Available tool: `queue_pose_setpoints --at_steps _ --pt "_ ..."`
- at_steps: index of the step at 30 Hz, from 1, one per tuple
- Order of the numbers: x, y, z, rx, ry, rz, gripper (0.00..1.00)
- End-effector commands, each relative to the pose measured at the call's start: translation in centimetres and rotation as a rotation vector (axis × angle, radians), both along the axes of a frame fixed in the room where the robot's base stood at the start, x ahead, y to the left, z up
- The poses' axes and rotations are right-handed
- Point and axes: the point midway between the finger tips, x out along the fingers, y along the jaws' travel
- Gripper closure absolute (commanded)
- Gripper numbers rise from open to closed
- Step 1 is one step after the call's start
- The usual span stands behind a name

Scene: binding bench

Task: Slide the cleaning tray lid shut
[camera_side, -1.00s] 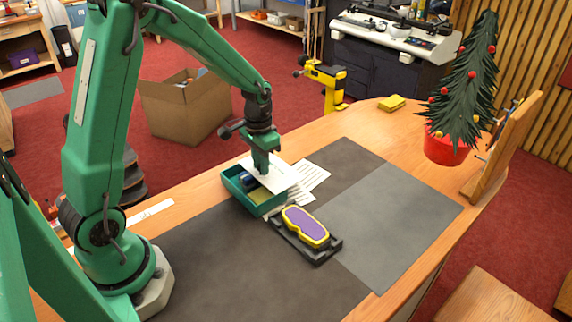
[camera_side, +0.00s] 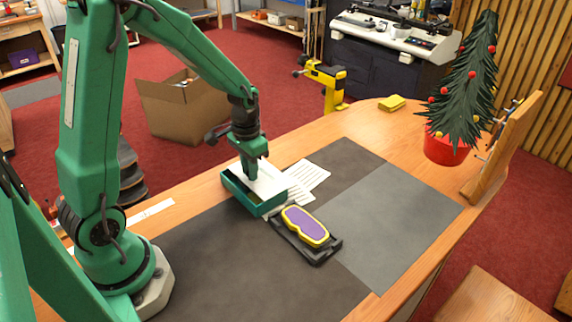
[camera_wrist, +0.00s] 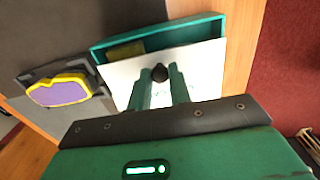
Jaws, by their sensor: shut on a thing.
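The teal cleaning tray (camera_side: 241,199) sits on the bench beside the dark mat. It also shows in the wrist view (camera_wrist: 205,27). Its white lid (camera_side: 270,184) covers most of the top. In the wrist view the lid (camera_wrist: 204,62) leaves a strip open along the far side, where a yellowish item (camera_wrist: 125,50) shows inside. My gripper (camera_side: 254,175) is over the lid. In the wrist view my gripper (camera_wrist: 159,80) is shut on the lid's dark knob (camera_wrist: 159,71).
A purple and yellow goggle-shaped piece (camera_side: 306,226) lies on a black base (camera_side: 318,252) close to the tray. White papers (camera_side: 308,175) lie behind it. A yellow block (camera_side: 391,103) and a small tree in a red pot (camera_side: 446,149) stand farther off. The grey mat (camera_side: 395,215) is clear.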

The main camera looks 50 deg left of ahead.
Motion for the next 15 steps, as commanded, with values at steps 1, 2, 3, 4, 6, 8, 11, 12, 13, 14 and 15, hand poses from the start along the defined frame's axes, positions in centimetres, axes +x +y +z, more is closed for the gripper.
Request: queue_pose_setpoints --at_steps 1,2,3,4,6,8,11,12,13,14,15 --pt "-0.1 0.1 0.1 0.001 -0.002 0.001 0.91" --pt "-0.3 0.1 0.1 0.0 -0.002 0.001 0.91" --pt "-0.4 0.1 0.1 0.0 -0.002 0.001 0.91" --pt "-0.5 0.1 0.1 0.001 -0.002 0.001 0.91" --pt "-0.7 0.1 0.1 0.001 -0.002 0.001 0.91" --pt "-0.9 0.1 0.1 0.0 -0.002 0.001 0.91" --pt "-1.3 0.1 0.1 0.0 -0.001 0.001 0.91" --pt "-1.5 0.1 0.1 0.0 -0.001 0.001 0.91" --pt "-1.6 0.1 0.1 0.0 -0.001 0.001 0.91" --pt "-1.7 0.1 0.1 0.0 -0.002 0.001 0.91" --pt "-1.8 0.1 0.1 0.0 -0.002 0.001 0.91"
